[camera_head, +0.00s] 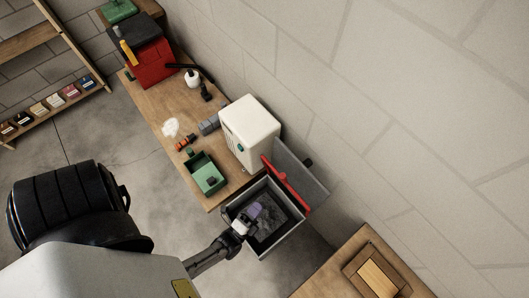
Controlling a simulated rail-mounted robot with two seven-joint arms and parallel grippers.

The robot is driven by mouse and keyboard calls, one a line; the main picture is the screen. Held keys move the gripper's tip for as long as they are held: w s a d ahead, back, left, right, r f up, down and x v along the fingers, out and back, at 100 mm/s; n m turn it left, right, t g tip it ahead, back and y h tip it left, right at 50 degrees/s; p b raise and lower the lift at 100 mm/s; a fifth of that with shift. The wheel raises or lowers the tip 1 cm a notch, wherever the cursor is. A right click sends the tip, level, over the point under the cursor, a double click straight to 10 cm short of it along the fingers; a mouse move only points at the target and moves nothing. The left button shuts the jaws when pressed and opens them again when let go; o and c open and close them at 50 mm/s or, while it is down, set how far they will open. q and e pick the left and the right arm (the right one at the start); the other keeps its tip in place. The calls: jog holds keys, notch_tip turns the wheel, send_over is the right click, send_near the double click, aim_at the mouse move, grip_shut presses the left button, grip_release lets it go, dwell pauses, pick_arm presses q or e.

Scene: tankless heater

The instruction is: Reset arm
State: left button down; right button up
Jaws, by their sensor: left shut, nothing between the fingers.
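My left arm comes in from the lower left, and its left gripper (253,212) is over the open grey bin (288,236). The fingers are shut and hold nothing. They look small and pale purple here, and I cannot tell whether they touch the dark contents of the bin. My right gripper is not in view.
The bin's lid with a red edge (288,183) stands open against the wall side. A wooden workbench (150,98) holds a white heater box (250,128), a green tray (205,175), a red toolbox (153,66) and small tools. A wooden table (335,272) stands at lower right.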

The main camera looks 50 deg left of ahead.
pick_arm(q)
jog(key=shift+r+v, duration=0.2)
jog(key=shift+v, duration=1.35)
